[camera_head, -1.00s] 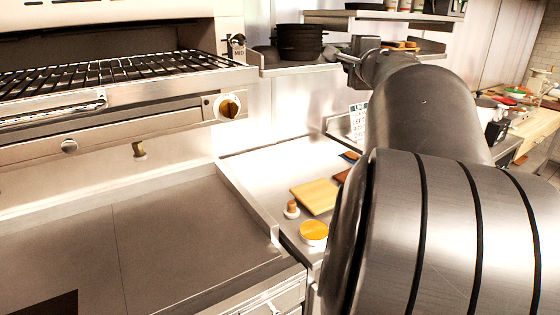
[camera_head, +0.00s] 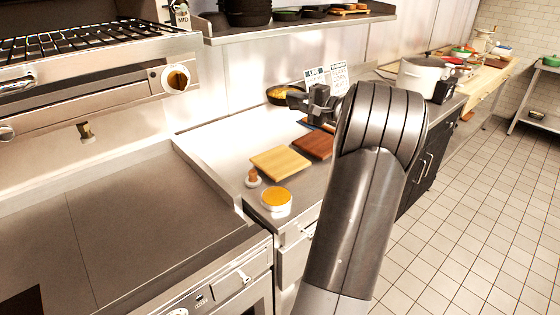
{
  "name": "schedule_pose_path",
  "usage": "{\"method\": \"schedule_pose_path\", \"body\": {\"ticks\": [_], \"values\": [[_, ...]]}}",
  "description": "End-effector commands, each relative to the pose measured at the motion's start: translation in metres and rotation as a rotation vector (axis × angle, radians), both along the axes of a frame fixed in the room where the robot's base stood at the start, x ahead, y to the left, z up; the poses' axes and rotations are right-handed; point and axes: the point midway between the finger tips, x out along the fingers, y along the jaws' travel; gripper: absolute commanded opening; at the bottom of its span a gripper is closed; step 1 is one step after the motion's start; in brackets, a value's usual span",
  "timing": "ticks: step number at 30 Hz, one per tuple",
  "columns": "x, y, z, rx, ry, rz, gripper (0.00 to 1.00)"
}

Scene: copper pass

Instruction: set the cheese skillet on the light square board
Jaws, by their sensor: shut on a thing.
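The cheese skillet (camera_head: 283,92), a dark round pan with yellow contents, is at the back of the steel counter, close to the wall. My gripper (camera_head: 300,101) is shut at the right side of the skillet, apparently on its handle; the jaws hide the grip itself. I cannot tell whether the skillet hangs in the air or touches the counter. The light square board (camera_head: 280,162) lies bare on the counter, nearer to me and below the skillet in the picture. My arm covers the counter to the right of it.
A reddish-brown board (camera_head: 314,146) lies right of the light one. A small wooden-topped item (camera_head: 253,178) and a bowl of orange contents (camera_head: 276,199) stand in front. A shelf (camera_head: 300,26) with dark pans is above. A white pot (camera_head: 419,76) stands farther right.

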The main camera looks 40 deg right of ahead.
Motion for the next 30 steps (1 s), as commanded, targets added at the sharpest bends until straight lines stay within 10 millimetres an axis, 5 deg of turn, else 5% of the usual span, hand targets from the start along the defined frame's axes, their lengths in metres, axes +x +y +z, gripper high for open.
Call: {"method": "schedule_pose_path", "body": {"ticks": [12, 21, 26, 30], "values": [[-0.086, -0.034, -0.071, 0.0, -0.002, 0.414, 0.0], [-0.15, -0.053, -0.096, -0.002, 0.002, 0.594, 0.0], [-0.153, -0.054, -0.104, -0.001, 0.004, 0.621, 0.0], [-0.13, -0.047, -0.119, 0.001, 0.003, 0.624, 0.0]]}}
